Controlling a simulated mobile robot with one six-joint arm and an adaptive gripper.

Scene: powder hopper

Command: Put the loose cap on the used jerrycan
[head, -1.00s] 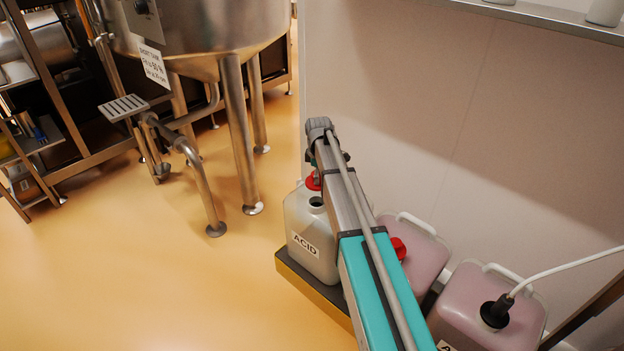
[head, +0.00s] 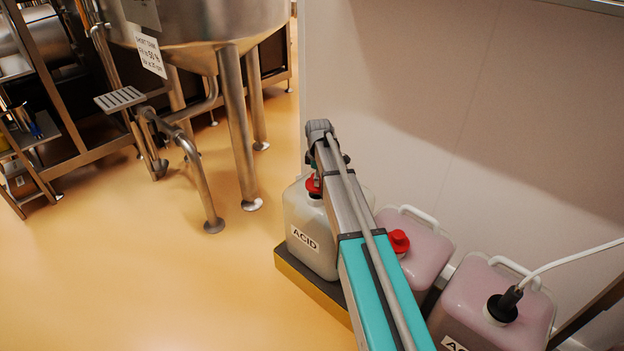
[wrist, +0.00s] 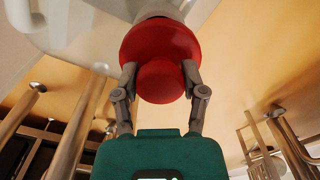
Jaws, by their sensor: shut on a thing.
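The grey-white jerrycan (head: 311,247) marked ACID stands at the left end of the low platform in the head view. My gripper (wrist: 160,76) is shut on the red cap (wrist: 160,42), one finger on each side of its narrower knob. In the head view the cap (head: 313,187) is at the mouth of this jerrycan, partly hidden by my arm. In the wrist view the cap's wide rim is against or very close to the pale neck (wrist: 160,11). I cannot tell whether it is seated.
A pinkish jerrycan with a red cap (head: 398,241) and another with a black fitting and white hose (head: 506,303) stand to the right. The wall (head: 420,100) is close behind. A steel tank (head: 210,25) on legs is at the left, with open floor before it.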

